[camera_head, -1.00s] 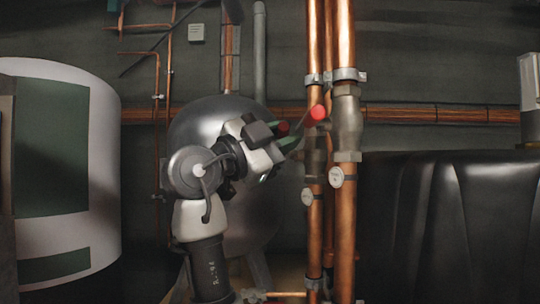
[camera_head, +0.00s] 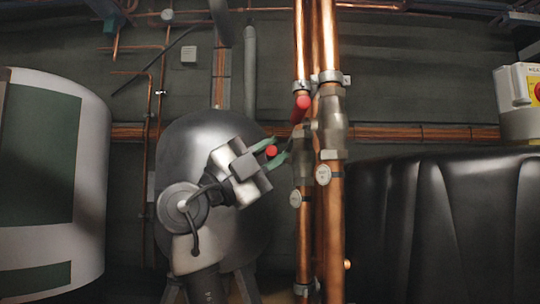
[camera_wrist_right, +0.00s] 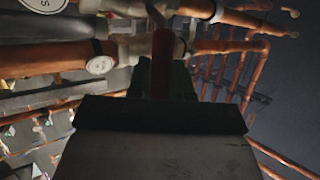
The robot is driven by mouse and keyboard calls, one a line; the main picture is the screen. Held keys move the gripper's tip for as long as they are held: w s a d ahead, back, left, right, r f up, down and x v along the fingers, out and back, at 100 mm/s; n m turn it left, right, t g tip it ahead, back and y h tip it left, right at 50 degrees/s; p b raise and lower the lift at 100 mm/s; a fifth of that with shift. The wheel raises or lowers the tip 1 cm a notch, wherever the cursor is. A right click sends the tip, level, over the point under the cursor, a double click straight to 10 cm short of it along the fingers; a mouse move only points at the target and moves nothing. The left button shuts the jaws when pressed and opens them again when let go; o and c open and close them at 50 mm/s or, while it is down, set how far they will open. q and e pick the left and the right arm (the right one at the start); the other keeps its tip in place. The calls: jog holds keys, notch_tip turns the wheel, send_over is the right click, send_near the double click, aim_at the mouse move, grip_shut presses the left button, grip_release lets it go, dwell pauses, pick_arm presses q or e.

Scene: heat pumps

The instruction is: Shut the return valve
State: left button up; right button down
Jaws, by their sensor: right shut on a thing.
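Two red valve handles show at the copper pipes in the head view. One red handle (camera_head: 302,107) stands free in front of the left pipe, slanting. The other red handle (camera_head: 271,151) is lower and further left, its red end between the green fingertips of my right gripper (camera_head: 275,152). My right gripper is shut on this handle. In the right wrist view the handle (camera_wrist_right: 163,60) looks dark red and runs from between the fingers towards the pipe fittings. I cannot read which valve is the return. My left gripper is not in view.
Two vertical copper pipes (camera_head: 333,225) with round white dials (camera_head: 323,174) stand just right of the gripper. A grey rounded tank (camera_head: 215,130) is behind the arm. A white cylinder (camera_head: 90,200) is at left, a black covered tank (camera_head: 440,210) at right.

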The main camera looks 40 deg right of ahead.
jog(key=c, duration=1)
grip_release()
jog(key=shift+d, duration=0.1)
jog(key=shift+c, duration=0.2)
jog(key=b+v, duration=0.2)
jog(key=v, duration=0.9)
jog(key=shift+b, duration=0.4)
jog(key=shift+d, duration=0.1)
